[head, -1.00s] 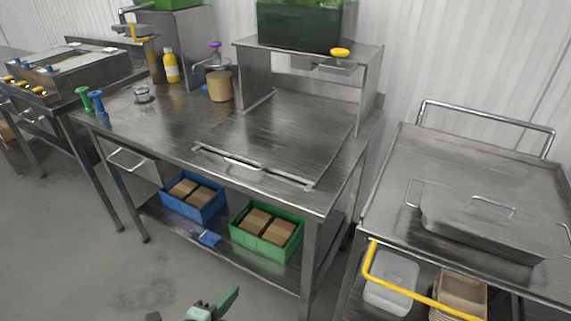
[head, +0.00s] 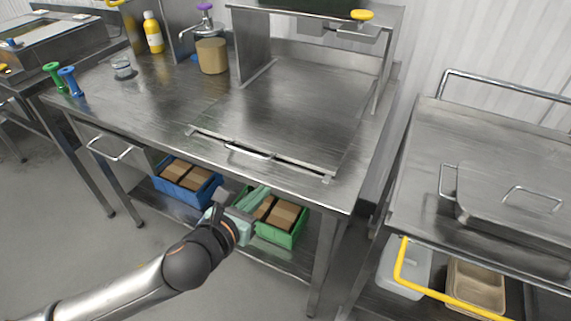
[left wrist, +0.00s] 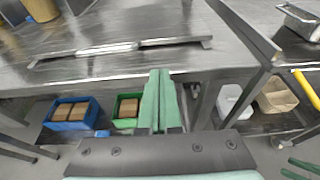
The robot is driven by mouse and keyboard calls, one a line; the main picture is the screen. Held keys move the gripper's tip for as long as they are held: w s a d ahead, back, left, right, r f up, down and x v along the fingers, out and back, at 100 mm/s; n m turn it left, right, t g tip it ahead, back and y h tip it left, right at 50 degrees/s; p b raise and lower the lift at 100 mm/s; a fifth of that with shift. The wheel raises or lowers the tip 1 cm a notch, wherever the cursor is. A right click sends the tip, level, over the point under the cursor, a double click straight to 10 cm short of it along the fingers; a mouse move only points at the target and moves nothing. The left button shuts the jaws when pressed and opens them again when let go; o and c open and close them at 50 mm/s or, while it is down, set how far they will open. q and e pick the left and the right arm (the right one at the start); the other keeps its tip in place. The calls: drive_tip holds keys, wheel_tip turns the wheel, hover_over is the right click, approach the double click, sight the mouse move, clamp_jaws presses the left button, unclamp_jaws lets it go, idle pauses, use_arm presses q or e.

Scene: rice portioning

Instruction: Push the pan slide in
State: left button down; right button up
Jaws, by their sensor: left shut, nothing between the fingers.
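The pan slide is a flat steel plate (head: 290,115) on the worktable, with a front bar and handle (head: 248,152) close to the table's front edge. Its back part runs under the raised steel stand. In the left wrist view the front bar and handle (left wrist: 118,48) lie ahead of the fingers. My left gripper (head: 262,190) is shut and empty, in front of and below the table edge, apart from the handle. Its green fingers (left wrist: 158,98) are together in the left wrist view. Green pieces at that view's lower right corner may be my right gripper, cut off.
The table's front edge (head: 215,174) lies between my left gripper and the slide. Blue (head: 178,190) and green (head: 280,238) crates stand on the lower shelf. A steel cart (head: 415,195) with a yellow handle (head: 440,292) stands at the right.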

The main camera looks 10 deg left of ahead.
use_arm(q)
approach(291, 161)
drive_tip(key=x, duration=0.5)
drive_tip(key=shift+f+b, duration=0.15)
drive_tip(key=shift+b, duration=0.15)
drive_tip(key=shift+w+d, duration=0.15)
drive_tip(key=shift+w, duration=0.5)
use_arm(e)
drive_tip(key=shift+f, duration=0.45)
use_arm(q)
drive_tip(key=shift+w, duration=0.1)
use_arm(e)
drive_tip(key=shift+r, duration=0.1)
